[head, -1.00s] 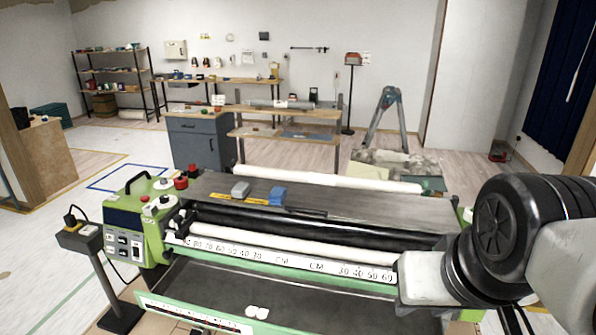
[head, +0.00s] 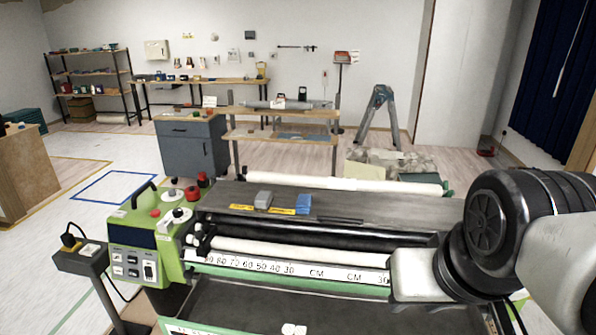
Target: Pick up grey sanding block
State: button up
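The grey sanding block (head: 263,200) lies on the dark flat top board (head: 375,215) of the green pasting machine, left of the board's middle. A blue block (head: 304,203) lies just to its right, with a small gap. Yellow labels lie in front of both blocks. My arm enters from the right edge of the head view, over the right end of the machine. My gripper's fingers are not visible. The grey block is unobstructed and nothing holds it.
The machine's green control box (head: 145,240) with red and black knobs stands at the left end. A white roll (head: 385,186) lies behind the board. A blue cabinet (head: 190,145), workbenches and a stepladder (head: 380,118) stand farther back. Open floor lies at left.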

aim_at(263, 199)
jog(key=i+j+z, duration=0.2)
jog(key=j, duration=0.45)
jog(key=k+j+z, duration=0.2)
jog(key=j, duration=0.45)
jog(key=i+j+z, duration=0.2)
jog(key=j, duration=0.5)
jog(key=k+j+z, duration=0.25)
jog(key=j, duration=0.4)
jog(key=j+z, duration=0.2)
jog(key=j, duration=0.5)
jog(key=j+z, duration=0.25)
jog(key=j, duration=1)
